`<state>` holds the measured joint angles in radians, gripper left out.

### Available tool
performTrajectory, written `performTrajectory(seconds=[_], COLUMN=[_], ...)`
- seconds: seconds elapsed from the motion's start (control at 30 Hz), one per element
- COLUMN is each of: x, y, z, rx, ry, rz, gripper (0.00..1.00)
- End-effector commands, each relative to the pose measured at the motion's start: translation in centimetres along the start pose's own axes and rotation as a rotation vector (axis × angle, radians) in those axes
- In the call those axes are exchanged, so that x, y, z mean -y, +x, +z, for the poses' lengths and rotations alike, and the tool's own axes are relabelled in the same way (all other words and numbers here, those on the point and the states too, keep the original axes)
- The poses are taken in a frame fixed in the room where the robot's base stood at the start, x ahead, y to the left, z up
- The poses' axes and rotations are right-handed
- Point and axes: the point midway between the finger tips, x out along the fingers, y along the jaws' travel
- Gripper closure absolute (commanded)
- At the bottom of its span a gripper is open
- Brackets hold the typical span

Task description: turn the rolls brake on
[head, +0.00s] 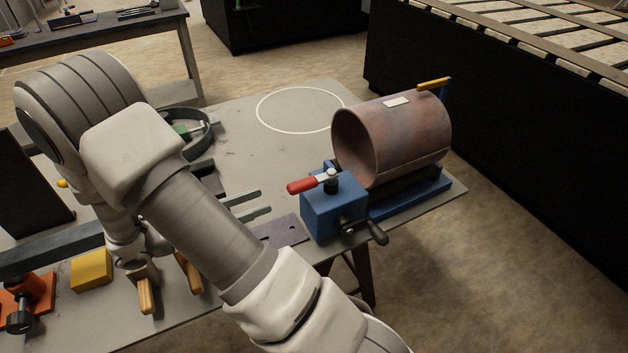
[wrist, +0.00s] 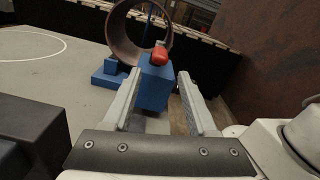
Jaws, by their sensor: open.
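The rolls (head: 410,195) are a low blue stand with a rusty steel pipe (head: 395,140) lying on it. A blue box (head: 335,208) stands at their near end. A lever with a red grip (head: 302,186) lies across the box top, its red end pointing left towards my gripper. A crank with a black handle (head: 377,232) sticks out of the box front. My gripper (head: 265,201) is open and empty, left of the box and apart from it. In the wrist view, the blue box (wrist: 155,85) and the red grip (wrist: 159,53) show between and beyond my fingers (wrist: 156,75).
The grey bench (head: 285,155) carries a purple-grey plate (head: 280,231) below my gripper, a yellow block (head: 92,270), an orange clamp (head: 28,295) and a dark ring (head: 197,142). A white painted circle (head: 300,110) is empty. A dark roller conveyor (head: 480,90) stands behind.

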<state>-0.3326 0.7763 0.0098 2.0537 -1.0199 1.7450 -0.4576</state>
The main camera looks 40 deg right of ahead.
Motion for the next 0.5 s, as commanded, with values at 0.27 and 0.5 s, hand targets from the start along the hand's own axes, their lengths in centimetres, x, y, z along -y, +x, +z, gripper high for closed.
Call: performTrajectory(seconds=[0.27,0.5], x=[0.1,0.1], y=[6.4,11.1], z=[0.0,0.0], rx=[-0.001,-0.001], ry=[0.0,0.0], rz=[-0.005,-0.004], gripper=[0.42,0.42])
